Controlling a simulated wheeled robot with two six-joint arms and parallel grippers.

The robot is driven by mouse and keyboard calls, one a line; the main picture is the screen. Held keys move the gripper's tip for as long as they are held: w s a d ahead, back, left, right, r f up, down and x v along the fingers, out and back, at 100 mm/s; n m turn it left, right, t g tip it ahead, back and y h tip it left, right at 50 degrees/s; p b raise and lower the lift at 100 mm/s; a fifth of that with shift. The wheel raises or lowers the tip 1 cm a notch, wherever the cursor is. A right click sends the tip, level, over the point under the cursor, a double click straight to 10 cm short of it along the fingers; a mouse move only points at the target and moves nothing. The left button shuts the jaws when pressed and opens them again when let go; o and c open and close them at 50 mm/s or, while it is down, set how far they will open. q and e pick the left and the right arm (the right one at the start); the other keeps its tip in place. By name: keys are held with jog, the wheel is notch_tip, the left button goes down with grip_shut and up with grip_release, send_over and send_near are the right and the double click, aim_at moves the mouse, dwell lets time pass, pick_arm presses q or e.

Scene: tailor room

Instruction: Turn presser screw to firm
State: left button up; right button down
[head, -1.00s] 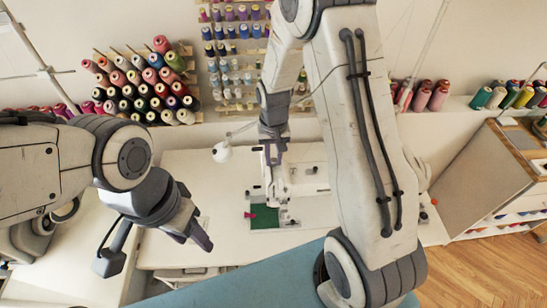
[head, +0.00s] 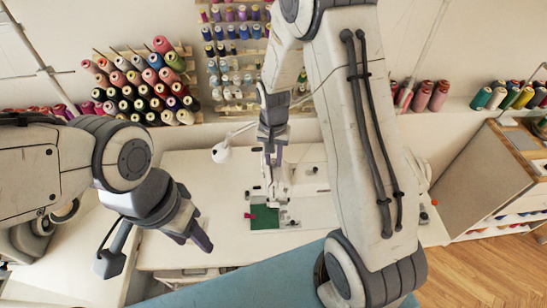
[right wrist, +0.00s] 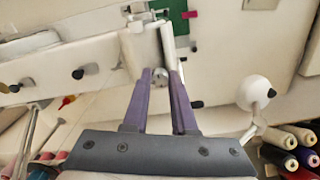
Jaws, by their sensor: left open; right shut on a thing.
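The white sewing machine (head: 310,178) stands on the white table. My right gripper (head: 272,163) points down at the machine's head end. In the right wrist view its purple fingers (right wrist: 161,72) are shut on a small grey round knob, the presser screw (right wrist: 160,75), mostly hidden between the fingertips. A green cloth (head: 262,217) with a small pink piece (head: 248,215) lies below the machine's head. My left gripper (head: 155,250) is open and empty, at the left over the table's front, away from the machine.
A rack of thread cones (head: 140,85) and a wall board of small spools (head: 232,60) are behind the table. A white lamp head (head: 221,153) hangs left of my right gripper; in the right wrist view a white ball-shaped part (right wrist: 256,92) is close to the fingers.

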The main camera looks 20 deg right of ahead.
aim_at(273, 160)
jog(key=c, duration=0.7)
grip_release()
jog(key=shift+a+r+b, duration=0.1)
jog(key=shift+r+b, duration=0.9)
jog(key=shift+r, duration=4.25)
